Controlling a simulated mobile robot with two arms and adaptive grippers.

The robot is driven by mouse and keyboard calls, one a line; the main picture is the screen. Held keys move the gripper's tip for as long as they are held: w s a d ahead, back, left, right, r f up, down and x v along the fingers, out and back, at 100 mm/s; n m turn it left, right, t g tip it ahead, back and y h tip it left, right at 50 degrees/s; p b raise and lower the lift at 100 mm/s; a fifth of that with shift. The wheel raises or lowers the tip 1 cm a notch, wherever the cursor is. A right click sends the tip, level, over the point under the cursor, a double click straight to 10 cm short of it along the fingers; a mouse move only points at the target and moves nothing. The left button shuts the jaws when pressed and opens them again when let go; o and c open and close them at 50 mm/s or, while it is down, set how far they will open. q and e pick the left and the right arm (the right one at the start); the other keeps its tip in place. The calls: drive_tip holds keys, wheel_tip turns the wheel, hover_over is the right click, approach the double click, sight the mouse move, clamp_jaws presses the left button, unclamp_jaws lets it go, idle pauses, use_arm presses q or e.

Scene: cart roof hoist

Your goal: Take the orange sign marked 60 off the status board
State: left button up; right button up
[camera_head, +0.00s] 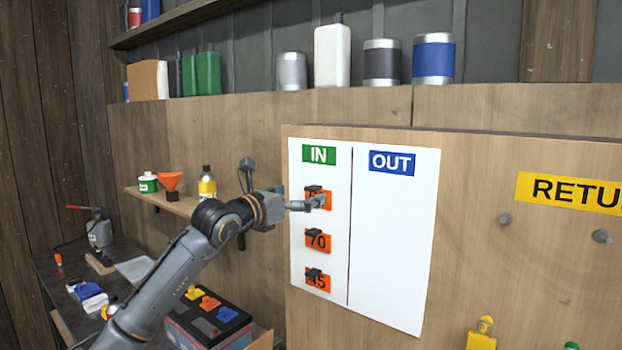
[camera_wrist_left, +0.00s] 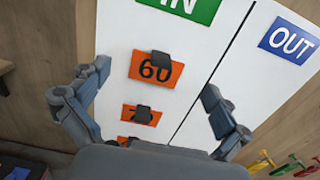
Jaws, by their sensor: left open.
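The white status board (camera_head: 395,240) has a green IN label and a blue OUT label. The orange sign marked 60 (camera_wrist_left: 156,72) is the top one of the IN column, with a dark clip or knob at its upper edge. In the head view my left gripper (camera_head: 310,202) is in front of this sign (camera_head: 326,199) and partly hides it. In the left wrist view the two fingers (camera_wrist_left: 155,100) are spread wide, one on each side of the signs, with nothing between them held. I cannot tell the exact gap to the board. My right gripper is not in view.
Orange signs marked 70 (camera_head: 318,241) and 45 (camera_head: 317,280) hang below in the IN column. The OUT column is empty. Grey pegs (camera_head: 505,219) stick out right of the board.

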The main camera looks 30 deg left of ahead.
sight(310, 187)
use_arm(q)
drive_tip(key=w+p, duration=0.1)
drive_tip(key=w, duration=0.2)
drive_tip(key=shift+w+d+r+p, duration=0.15)
drive_tip(key=shift+w+p, duration=0.2)
drive_tip(key=shift+w, duration=0.5)
drive_tip(key=shift+s, duration=0.1)
drive_tip(key=c, duration=1)
drive_tip(key=shift+s, duration=0.3)
drive_tip(key=c, duration=1.1)
drive_tip(key=o, duration=0.5)
drive_tip(key=shift+c, duration=0.2)
clamp_jaws()
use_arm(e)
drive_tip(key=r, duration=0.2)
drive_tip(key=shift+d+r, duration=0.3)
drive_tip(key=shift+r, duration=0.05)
